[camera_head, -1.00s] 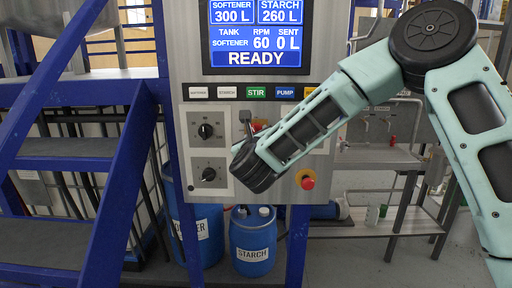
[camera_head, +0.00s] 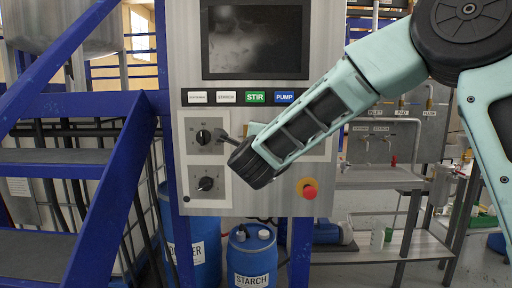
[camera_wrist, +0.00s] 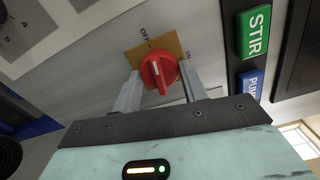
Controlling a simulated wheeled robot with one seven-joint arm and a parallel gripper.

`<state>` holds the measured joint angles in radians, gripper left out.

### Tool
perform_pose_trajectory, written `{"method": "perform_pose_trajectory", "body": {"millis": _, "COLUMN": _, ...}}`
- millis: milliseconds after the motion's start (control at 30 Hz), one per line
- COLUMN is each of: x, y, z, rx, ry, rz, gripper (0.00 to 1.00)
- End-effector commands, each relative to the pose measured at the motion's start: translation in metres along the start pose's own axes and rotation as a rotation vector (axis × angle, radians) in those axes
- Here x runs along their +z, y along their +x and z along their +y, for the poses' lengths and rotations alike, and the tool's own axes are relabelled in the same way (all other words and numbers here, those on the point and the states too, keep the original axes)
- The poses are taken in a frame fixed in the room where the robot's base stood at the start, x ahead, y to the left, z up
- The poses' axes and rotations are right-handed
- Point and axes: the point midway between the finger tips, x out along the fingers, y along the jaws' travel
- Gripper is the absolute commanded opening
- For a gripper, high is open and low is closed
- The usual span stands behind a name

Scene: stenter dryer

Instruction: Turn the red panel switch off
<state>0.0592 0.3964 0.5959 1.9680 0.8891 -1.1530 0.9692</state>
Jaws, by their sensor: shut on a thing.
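The red panel switch (camera_wrist: 159,72) is a round knob with a white mark on a yellow-orange plate (camera_wrist: 140,55) in the wrist view. The plate has an OFF label at its upper left and an ON label at the right. The white mark points roughly towards OFF. My gripper (camera_wrist: 161,80) has one finger on each side of the knob and is shut on it. In the head view my wrist and arm hide the knob; only an edge of the yellow plate (camera_head: 254,129) shows. The panel screen (camera_head: 255,40) is dark.
Two black dials (camera_head: 204,137) (camera_head: 206,184) sit at the panel's left. A red push button (camera_head: 309,191) is at the lower right, below my arm. The STIR label (camera_head: 255,97) is above. Blue stairs (camera_head: 120,130) stand left, and a blue starch drum (camera_head: 250,255) stands below.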

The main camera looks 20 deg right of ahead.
Motion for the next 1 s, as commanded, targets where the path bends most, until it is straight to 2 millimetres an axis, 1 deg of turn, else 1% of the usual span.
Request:
{"method": "perform_pose_trajectory", "body": {"millis": 200, "x": 0.0015, "y": -0.0009, "z": 0.001, "rx": 0.001, "ry": -0.115, "rz": -0.004, "gripper": 0.2}}
{"method": "perform_pose_trajectory", "body": {"millis": 400, "x": 0.0016, "y": -0.0008, "z": 0.0004, "rx": 0.001, "ry": -0.172, "rz": -0.004, "gripper": 0.2}}
{"method": "perform_pose_trajectory", "body": {"millis": 933, "x": 0.0013, "y": -0.0006, "z": 0.0, "rx": 0.001, "ry": -0.192, "rz": -0.003, "gripper": 0.2}}
{"method": "perform_pose_trajectory", "body": {"millis": 967, "x": 0.0013, "y": -0.0006, "z": 0.0001, "rx": 0.001, "ry": -0.192, "rz": -0.003, "gripper": 0.51}}
{"method": "perform_pose_trajectory", "body": {"millis": 1000, "x": 0.0012, "y": -0.0006, "z": 0.0, "rx": 0.001, "ry": -0.192, "rz": -0.003, "gripper": 0.62}}
